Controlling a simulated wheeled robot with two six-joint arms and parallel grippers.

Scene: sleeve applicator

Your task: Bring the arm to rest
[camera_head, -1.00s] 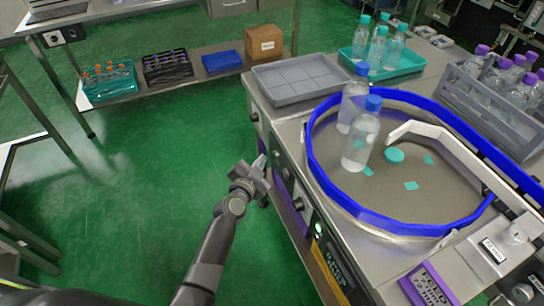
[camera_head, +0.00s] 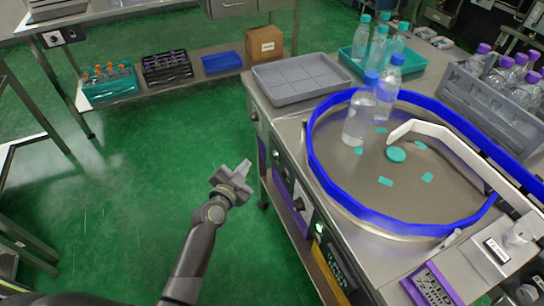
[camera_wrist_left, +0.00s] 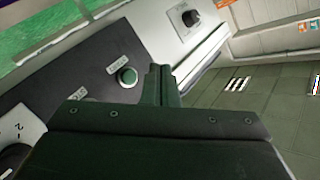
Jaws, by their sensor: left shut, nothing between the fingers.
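My left gripper (camera_head: 242,170) is shut and empty. In the head view it hangs over the green floor, just left of the machine's front panel, with a gap between them. In the left wrist view its fingers (camera_wrist_left: 160,84) are together, with a panel bearing a green button (camera_wrist_left: 127,77) and a dark knob (camera_wrist_left: 191,18) beyond them. My right gripper does not show.
The machine's round table (camera_head: 400,195) has a blue rim and carries two clear blue-capped bottles (camera_head: 357,122) and teal pieces. A grey tray (camera_head: 300,78) and a teal tray (camera_head: 405,65) with bottles stand behind. Green floor (camera_head: 130,200) is open at left.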

